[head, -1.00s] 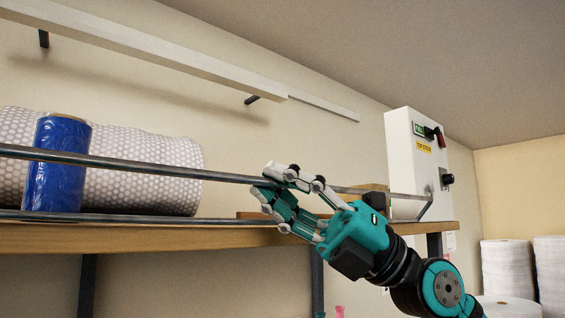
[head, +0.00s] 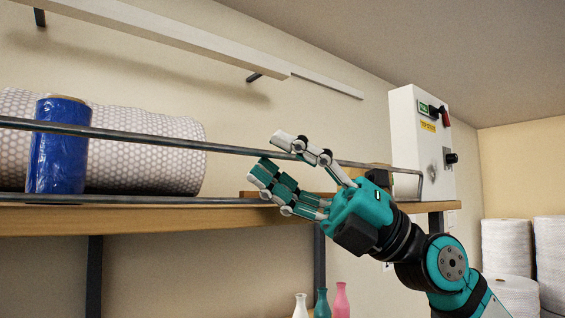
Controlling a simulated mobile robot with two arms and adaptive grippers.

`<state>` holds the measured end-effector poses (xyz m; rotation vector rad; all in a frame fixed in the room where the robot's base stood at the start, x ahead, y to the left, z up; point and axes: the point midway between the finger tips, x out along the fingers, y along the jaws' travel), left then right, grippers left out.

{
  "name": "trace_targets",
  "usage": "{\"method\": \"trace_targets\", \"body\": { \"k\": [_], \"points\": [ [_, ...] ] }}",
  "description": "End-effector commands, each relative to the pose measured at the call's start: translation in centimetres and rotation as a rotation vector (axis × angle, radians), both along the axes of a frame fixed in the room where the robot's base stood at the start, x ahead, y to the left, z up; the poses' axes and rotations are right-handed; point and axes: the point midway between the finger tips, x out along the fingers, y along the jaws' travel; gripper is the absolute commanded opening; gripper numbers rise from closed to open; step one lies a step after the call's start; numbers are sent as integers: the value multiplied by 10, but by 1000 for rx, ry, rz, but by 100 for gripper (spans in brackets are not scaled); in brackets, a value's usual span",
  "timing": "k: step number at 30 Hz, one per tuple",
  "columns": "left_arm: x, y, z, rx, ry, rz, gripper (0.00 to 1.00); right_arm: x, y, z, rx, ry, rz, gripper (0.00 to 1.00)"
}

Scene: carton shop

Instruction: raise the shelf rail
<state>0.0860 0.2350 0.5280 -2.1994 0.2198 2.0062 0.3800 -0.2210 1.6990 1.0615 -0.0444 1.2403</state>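The shelf rail (head: 215,147) is a thin grey metal bar along the front of the wooden shelf. It stands above the shelf's front edge, and its right end bends down near the white control box. My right gripper (head: 268,154) is at the rail's right part with its fingers spread open. In the picture the rail passes between the upper and lower fingers. Whether a finger touches it I cannot tell. The rail behind the fingers is partly hidden. My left gripper is not in view.
The shelf (head: 130,219) holds a blue roll (head: 58,160) and a bubble-wrap roll (head: 150,160) behind the rail. A white control box (head: 408,125) stands at the right. A pale beam (head: 190,48) runs above. Bottles (head: 322,304) stand below, and white rolls (head: 507,245) at the far right.

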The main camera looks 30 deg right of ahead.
Motion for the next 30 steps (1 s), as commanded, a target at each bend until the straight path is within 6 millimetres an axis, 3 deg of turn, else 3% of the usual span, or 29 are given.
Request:
{"method": "trace_targets", "body": {
  "k": [11, 30],
  "points": [
    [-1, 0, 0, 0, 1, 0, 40, -2, -7, -6, 4, 3, 0, 32],
    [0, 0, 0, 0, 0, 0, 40, -22, -47, -36, 1, 5, 0, 32]
  ]
}}
